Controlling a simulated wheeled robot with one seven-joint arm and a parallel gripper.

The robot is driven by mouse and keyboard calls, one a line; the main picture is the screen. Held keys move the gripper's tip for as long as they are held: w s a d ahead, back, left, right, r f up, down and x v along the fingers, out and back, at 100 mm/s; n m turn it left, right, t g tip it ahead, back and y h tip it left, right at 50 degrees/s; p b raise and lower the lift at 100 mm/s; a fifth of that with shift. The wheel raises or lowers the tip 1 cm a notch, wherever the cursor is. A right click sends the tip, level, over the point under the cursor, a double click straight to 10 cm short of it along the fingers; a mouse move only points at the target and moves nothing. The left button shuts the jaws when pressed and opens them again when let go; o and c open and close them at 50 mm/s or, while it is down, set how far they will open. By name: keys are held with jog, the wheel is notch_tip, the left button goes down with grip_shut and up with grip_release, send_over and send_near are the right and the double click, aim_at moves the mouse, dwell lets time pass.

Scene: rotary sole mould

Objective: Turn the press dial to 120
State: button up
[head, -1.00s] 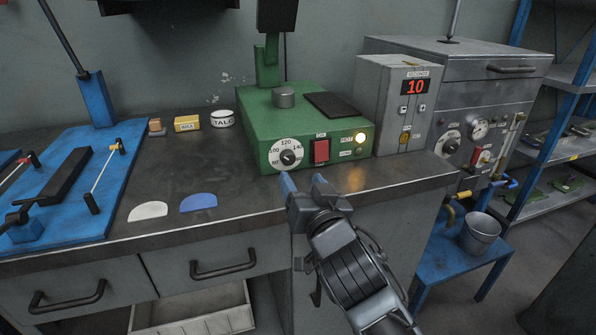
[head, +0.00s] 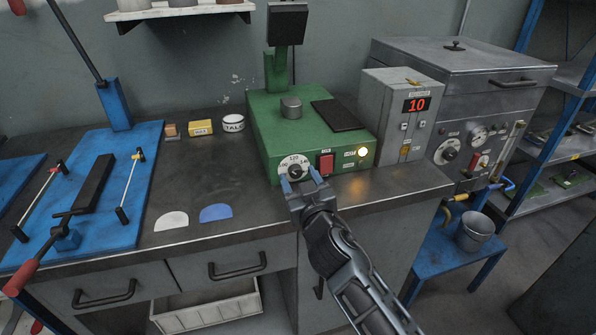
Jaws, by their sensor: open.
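The green press (head: 265,130) stands on the dark bench. Its white dial (head: 295,166), marked with 100, 120 and 140, is on the front face at the left, with a dark knob in its middle. The knob's pointer is too small to read.
A red switch (head: 326,163) and a lit lamp (head: 363,153) sit right of the dial. A grey timer box (head: 402,115) showing 10 stands to the right. White (head: 171,221) and blue (head: 216,212) half-discs lie on the bench, left of my gripper.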

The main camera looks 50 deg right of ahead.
jog(key=shift+x, duration=0.75)
jog(key=shift+c, duration=0.4)
jog(key=c, duration=1)
jog(key=shift+o, duration=0.2)
jog(key=shift+f+b, duration=0.15)
jog(key=shift+b, duration=0.25)
jog(key=m+b, duration=0.2)
jog(key=b, duration=0.1)
jog(key=shift+f+m, duration=0.1)
jog(key=shift+m, duration=0.3)
jog(key=m+b, duration=0.2)
jog(key=b, duration=0.1)
jog(key=shift+d, duration=0.1)
jog(key=shift+m+b, duration=0.5)
jog(key=shift+b, duration=0.05)
jog(key=shift+r, duration=0.25)
